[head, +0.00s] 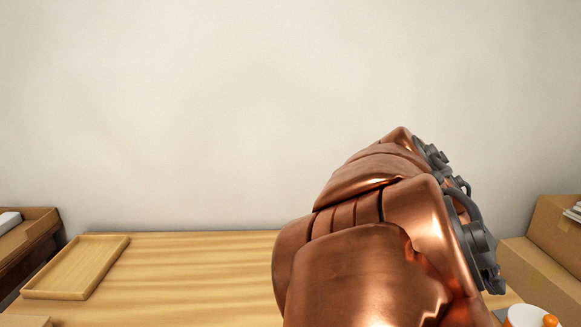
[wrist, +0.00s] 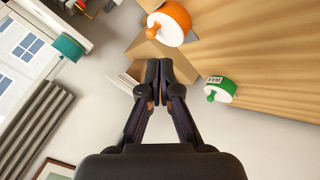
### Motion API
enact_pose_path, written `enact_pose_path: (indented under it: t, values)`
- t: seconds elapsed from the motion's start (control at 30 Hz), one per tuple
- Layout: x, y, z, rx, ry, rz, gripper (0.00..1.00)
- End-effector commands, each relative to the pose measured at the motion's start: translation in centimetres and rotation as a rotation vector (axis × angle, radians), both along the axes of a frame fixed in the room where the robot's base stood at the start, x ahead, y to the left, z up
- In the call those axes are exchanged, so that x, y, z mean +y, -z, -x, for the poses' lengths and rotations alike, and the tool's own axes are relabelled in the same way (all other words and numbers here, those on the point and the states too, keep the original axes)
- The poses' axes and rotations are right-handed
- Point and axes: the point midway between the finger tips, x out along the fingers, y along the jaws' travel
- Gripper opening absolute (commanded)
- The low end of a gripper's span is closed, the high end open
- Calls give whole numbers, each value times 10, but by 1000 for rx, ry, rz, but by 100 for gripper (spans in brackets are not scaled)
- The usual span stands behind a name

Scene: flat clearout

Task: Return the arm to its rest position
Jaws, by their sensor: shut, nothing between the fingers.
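My arm, copper-coloured, rises bent in the right half of the head view and hides part of the table. My gripper (wrist: 158,75) shows in the wrist view, with its dark fingers together and nothing between them. It is apart from the things around it there. In the head view the gripper cannot be made out.
The wooden table (head: 190,275) is bare in its middle. A wooden tray (head: 75,268) lies at its left. The wrist view shows orange (wrist: 171,21) and green (wrist: 223,90) lidded pots.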

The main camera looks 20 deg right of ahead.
Motion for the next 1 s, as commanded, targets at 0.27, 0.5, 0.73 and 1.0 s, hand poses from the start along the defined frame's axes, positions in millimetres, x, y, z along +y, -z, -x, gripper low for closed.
enact_pose_path:
  t: [0.27, 0.5, 0.73, 1.0]
  values:
    - [66, -9, 13, 60, -205, -282, 0]
    - [133, -14, 30, 140, -415, -509, 0]
    - [200, -27, 59, 233, -631, -707, 0]
    - [244, -34, 86, 308, -780, -829, 0]
